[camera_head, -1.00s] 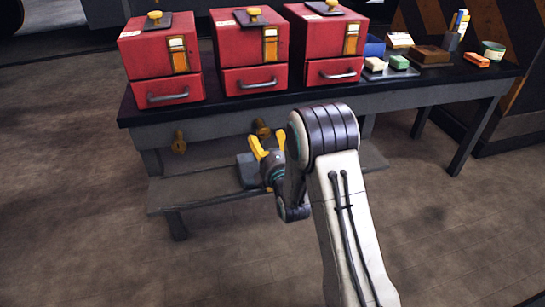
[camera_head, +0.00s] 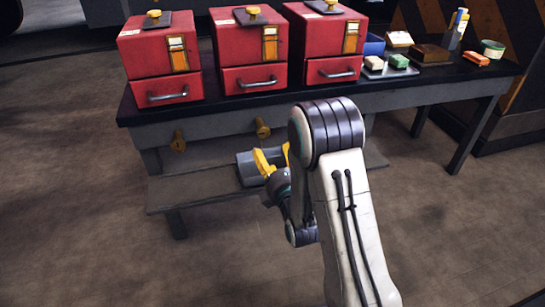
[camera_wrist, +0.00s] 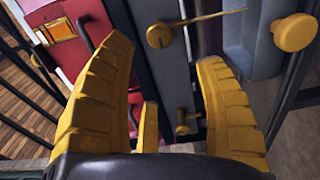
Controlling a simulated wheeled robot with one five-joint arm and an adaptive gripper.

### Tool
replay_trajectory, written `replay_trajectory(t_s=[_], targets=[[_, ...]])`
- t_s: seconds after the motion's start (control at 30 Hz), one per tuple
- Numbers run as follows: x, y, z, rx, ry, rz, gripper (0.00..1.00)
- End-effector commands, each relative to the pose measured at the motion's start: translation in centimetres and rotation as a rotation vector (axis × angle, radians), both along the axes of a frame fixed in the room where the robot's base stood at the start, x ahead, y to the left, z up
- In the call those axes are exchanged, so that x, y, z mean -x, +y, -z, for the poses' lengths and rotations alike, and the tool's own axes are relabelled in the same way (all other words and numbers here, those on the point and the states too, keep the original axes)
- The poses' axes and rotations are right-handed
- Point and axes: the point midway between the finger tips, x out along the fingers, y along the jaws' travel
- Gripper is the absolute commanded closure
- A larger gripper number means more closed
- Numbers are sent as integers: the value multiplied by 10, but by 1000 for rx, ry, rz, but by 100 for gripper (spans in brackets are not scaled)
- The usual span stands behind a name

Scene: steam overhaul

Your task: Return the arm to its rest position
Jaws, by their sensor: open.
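My gripper (camera_head: 274,160) has yellow fingers and is in front of the workbench, below the tabletop and near the grey box on the lower shelf. In the wrist view, my gripper (camera_wrist: 168,80) has its two yellow fingers spread apart with nothing held between them. My arm is folded, with its white link rising from the bottom of the head view to a dark banded joint. The rest position itself is not marked in the frames.
Three red boxes (camera_head: 162,62) with drawers stand on the dark workbench (camera_head: 220,108). A grey box (camera_head: 246,169) sits on the lower shelf (camera_head: 200,190). Small items, including a green tin (camera_head: 492,48), lie at the right end. The floor in front is clear.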

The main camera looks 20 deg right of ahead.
Motion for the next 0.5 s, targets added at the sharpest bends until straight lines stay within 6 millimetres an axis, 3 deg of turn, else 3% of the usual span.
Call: replay_trajectory(t_s=[0.27,0.37,0.5], targets=[[0,0,-6,-9,7,0,35],[-1,0,-22,-43,31,1,35],[0,-1,-60,-141,108,8,35]])
